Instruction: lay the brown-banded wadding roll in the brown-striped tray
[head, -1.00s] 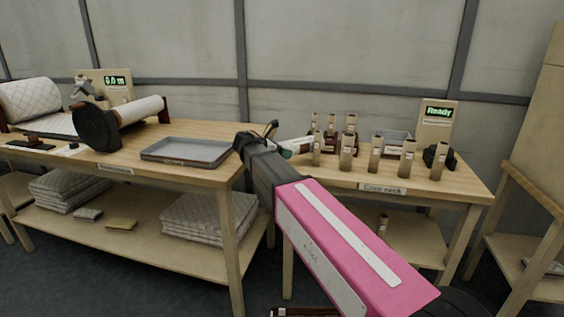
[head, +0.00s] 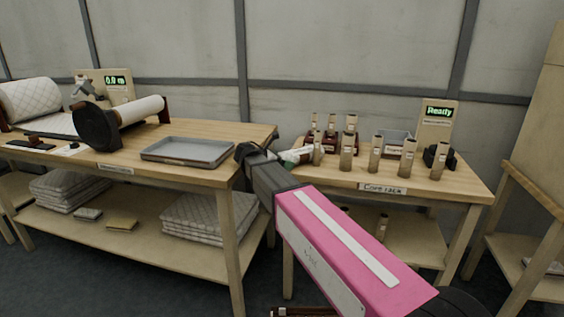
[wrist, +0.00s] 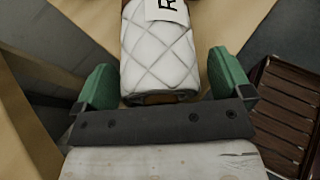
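A white quilted wadding roll (wrist: 160,55) with a paper label lies between the green fingers of my gripper (wrist: 163,82) in the wrist view. Brown shows at its near core end and at its far edge; most of the far end is out of frame. In the head view my gripper (head: 283,155) and the roll (head: 299,154) are at the left end of the right table. A brown slatted tray (wrist: 285,115) is at the lower right of the wrist view; I cannot tell whether it is the brown-striped one.
The right table (head: 455,178) carries several upright tan cores (head: 376,155), dark-red holders and a small grey bin (head: 395,142). The left table (head: 225,130) holds a grey metal tray (head: 188,151) and a winder with a white roll (head: 140,110). A gap separates the tables.

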